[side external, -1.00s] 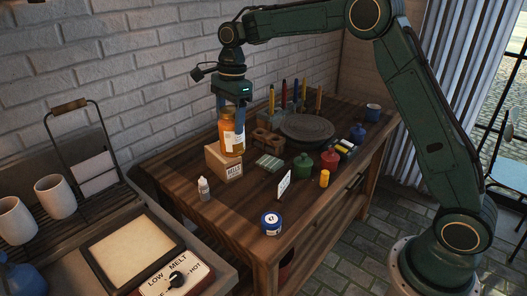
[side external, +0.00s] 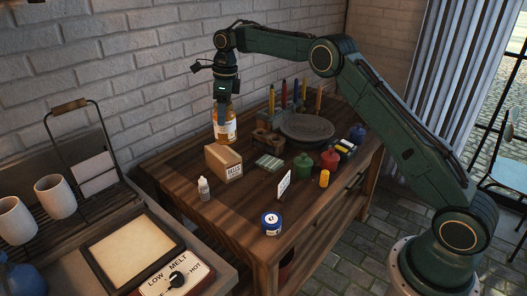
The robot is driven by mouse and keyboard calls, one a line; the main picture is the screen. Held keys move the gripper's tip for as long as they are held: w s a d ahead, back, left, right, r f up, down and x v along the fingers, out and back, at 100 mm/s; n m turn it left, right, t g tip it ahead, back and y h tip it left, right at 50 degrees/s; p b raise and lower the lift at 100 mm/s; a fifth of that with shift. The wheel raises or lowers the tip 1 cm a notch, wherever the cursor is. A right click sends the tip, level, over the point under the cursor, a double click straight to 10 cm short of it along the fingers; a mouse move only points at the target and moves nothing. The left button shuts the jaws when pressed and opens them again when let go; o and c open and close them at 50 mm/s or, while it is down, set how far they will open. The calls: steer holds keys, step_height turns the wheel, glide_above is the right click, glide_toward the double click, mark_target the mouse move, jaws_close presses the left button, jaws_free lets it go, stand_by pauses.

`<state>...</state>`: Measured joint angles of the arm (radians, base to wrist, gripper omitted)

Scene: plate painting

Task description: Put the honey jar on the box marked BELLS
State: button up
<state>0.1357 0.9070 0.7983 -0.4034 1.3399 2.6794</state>
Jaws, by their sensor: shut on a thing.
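The honey jar (side external: 229,131) is an amber glass jar with a white label, held upright. My gripper (side external: 223,112) points down and is shut on the jar's upper part, hiding its top. The box marked BELLS (side external: 219,165) is a small brown carton with a printed label on its front, on the table's left part. The jar shows just above and behind the box's top in the picture. I cannot tell whether its base touches anything.
The wooden table (side external: 225,211) also holds a white dropper bottle (side external: 204,188), a blue tin (side external: 271,223), a white card (side external: 284,185), a wooden block with holes (side external: 266,140), a green sponge-like pad (side external: 270,164) and a dark turntable (side external: 307,127). A brick wall stands behind.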

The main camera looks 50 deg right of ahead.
mark_target(225, 134)
steer(key=shift+f, duration=3.9)
steer(key=shift+f, duration=0.15)
steer(key=o, duration=1.8)
steer(key=shift+c, duration=0.2)
steer(key=r, duration=0.7)
steer(key=shift+s+d+r, duration=0.2)
steer(key=shift+s+d, duration=0.1)
steer(key=shift+s, duration=0.05)
steer(key=shift+r, duration=0.1)
